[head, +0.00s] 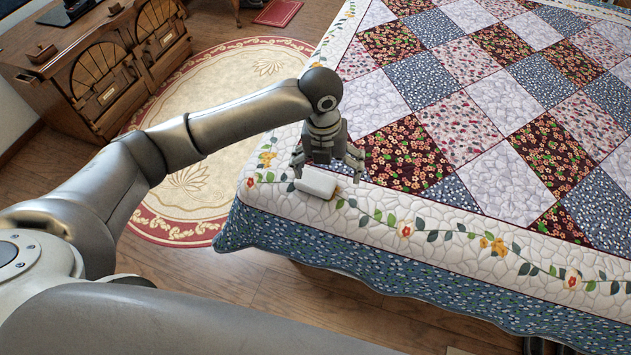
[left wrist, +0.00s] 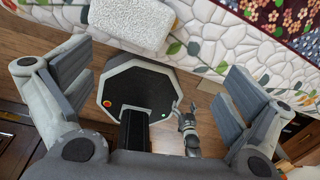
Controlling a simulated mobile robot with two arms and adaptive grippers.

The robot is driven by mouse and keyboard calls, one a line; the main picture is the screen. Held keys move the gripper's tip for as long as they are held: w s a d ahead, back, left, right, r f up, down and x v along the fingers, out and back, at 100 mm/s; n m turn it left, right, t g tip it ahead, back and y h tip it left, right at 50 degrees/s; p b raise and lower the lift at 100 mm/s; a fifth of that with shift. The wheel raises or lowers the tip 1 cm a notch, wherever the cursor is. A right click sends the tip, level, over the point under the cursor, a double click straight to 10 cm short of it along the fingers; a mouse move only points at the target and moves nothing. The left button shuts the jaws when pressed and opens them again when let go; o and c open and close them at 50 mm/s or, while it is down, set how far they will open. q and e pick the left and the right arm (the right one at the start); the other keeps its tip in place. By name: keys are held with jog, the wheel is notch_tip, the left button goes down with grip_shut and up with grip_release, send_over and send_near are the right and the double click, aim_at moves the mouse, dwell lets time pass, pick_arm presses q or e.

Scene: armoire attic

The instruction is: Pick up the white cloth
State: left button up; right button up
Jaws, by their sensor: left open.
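The white cloth (head: 317,182) is a small, thick, folded-looking block on the near left corner of the quilted bed. My left gripper (head: 328,165) is directly above and behind it in the head view, pointing down with its fingers apart. Whether a finger touches the cloth cannot be told. My right gripper is not seen at a readable place in the head view.
The bed (head: 375,195) has a patchwork quilt with a flowered white border. A round cream and red rug (head: 205,85) lies on the wood floor to its left. A carved wooden cabinet (head: 118,75) stands at the upper left. The quilt right of the cloth is clear.

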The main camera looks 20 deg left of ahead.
aim_at(316, 180)
pick_arm(q)
jog(key=w+a+r+m+y, duration=0.1)
jog(key=w+a+r+m, duration=0.1)
jog(key=a+r+m, duration=0.1)
jog(key=f, duration=1)
jog(key=shift+a+f, duration=0.25)
jog(key=shift+f, duration=0.1)
jog(key=shift+c, duration=0.4)
jog(key=c, duration=0.6)
